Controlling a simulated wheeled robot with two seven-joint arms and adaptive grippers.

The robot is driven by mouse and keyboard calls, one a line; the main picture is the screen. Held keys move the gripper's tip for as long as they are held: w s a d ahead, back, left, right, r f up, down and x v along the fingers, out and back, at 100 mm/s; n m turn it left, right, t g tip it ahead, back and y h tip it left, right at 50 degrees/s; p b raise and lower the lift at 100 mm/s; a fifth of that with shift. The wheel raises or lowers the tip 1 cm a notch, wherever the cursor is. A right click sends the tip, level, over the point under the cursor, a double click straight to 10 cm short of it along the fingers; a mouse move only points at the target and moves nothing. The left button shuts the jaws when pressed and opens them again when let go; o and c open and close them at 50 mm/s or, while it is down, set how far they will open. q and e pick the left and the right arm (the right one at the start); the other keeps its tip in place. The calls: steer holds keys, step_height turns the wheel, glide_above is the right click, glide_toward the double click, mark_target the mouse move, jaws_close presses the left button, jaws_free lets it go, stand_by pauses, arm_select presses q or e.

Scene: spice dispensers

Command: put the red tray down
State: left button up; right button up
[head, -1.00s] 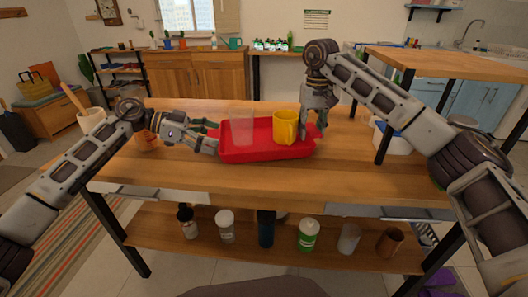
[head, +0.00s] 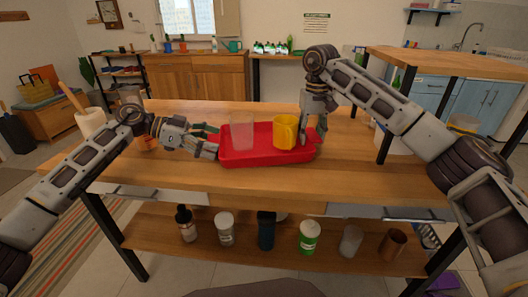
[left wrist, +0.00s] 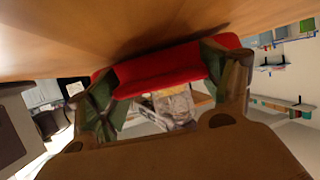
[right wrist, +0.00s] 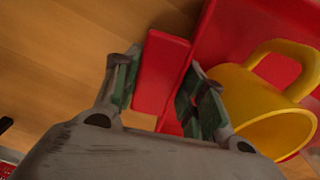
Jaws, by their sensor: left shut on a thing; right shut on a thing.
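The red tray (head: 262,160) is level over the middle of the wooden table, very low; I cannot tell for sure whether its base touches the wood. A clear cup (head: 241,134) and a yellow mug (head: 283,133) stand upright in it. My left gripper (head: 214,146) is shut on the tray's left end; the left wrist view shows the tray (left wrist: 165,68) between its fingers. My right gripper (head: 314,136) comes from above and is shut on the right end; the right wrist view shows the red rim (right wrist: 160,75) between its fingers, with the mug (right wrist: 262,105) close beside.
The wooden table (head: 200,181) is clear in front of the tray. A white pot (head: 90,123) and a small orange-brown pot (head: 147,143) stand at the left. A raised wooden shelf (head: 440,62) with black legs stands at the right. Several bottles and jars stand on the lower shelf (head: 165,241).

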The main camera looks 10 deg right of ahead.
arm_select(q)
steer(key=shift+f+b, duration=0.4)
steer(key=shift+b, duration=0.05)
arm_select(e)
steer(key=shift+f, duration=0.45)
arm_select(q)
steer(key=o, duration=1.2)
steer(key=shift+f, duration=0.15)
arm_select(e)
steer(key=o, duration=1.2)
arm_select(q)
steer(key=shift+s, duration=0.1)
arm_select(e)
steer(key=shift+r, duration=0.2)
